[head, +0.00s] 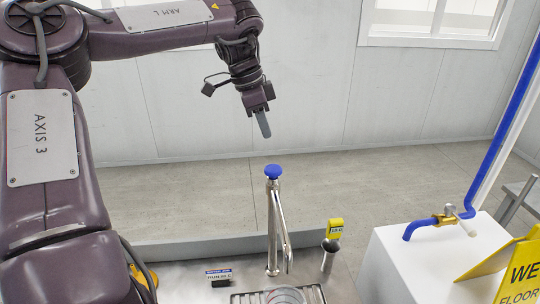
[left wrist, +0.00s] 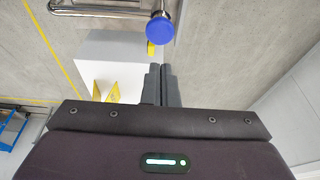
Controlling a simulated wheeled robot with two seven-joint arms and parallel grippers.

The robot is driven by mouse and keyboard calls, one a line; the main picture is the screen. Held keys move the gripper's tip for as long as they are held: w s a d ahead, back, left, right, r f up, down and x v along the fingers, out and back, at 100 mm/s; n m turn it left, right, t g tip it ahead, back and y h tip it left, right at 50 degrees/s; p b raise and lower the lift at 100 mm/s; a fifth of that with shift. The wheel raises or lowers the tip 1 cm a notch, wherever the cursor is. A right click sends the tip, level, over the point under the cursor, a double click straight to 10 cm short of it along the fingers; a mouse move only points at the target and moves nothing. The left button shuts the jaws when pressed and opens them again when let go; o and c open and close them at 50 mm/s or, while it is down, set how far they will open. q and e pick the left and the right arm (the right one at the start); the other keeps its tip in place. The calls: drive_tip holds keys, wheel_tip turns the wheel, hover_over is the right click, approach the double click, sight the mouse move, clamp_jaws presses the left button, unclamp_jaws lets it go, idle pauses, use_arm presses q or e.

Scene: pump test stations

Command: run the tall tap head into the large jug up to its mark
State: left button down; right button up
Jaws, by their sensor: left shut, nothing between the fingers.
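The tall tap (head: 273,215) is a shiny metal column with a blue round button on top (head: 273,171) and a spout bending down on its right. A clear round rim, probably the large jug (head: 285,296), shows at the bottom edge near the spout's foot; most of it is cut off, and no mark or water level shows. My left gripper (head: 264,124) is shut and empty, pointing down above the tap, apart from the button. In the left wrist view, its closed fingers (left wrist: 162,86) lie just below the blue button (left wrist: 160,29). My right gripper is out of view.
A slatted drain tray (head: 248,298) lies under the tap. A white block (head: 400,262), brass valve (head: 447,217) and yellow floor sign (head: 520,268) stand further right.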

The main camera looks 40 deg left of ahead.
sight(274, 167)
use_arm(q)
drive_tip(key=p+x, duration=0.1)
drive_tip(key=x, duration=0.2)
drive_tip(key=p+x, duration=0.1)
drive_tip(key=x, duration=0.3)
drive_tip(key=shift+s+a+f+p, duration=0.15)
drive_tip(key=shift+a+f+p, duration=0.05)
drive_tip(key=shift+f+p, duration=0.2)
drive_tip(key=shift+f, duration=0.65)
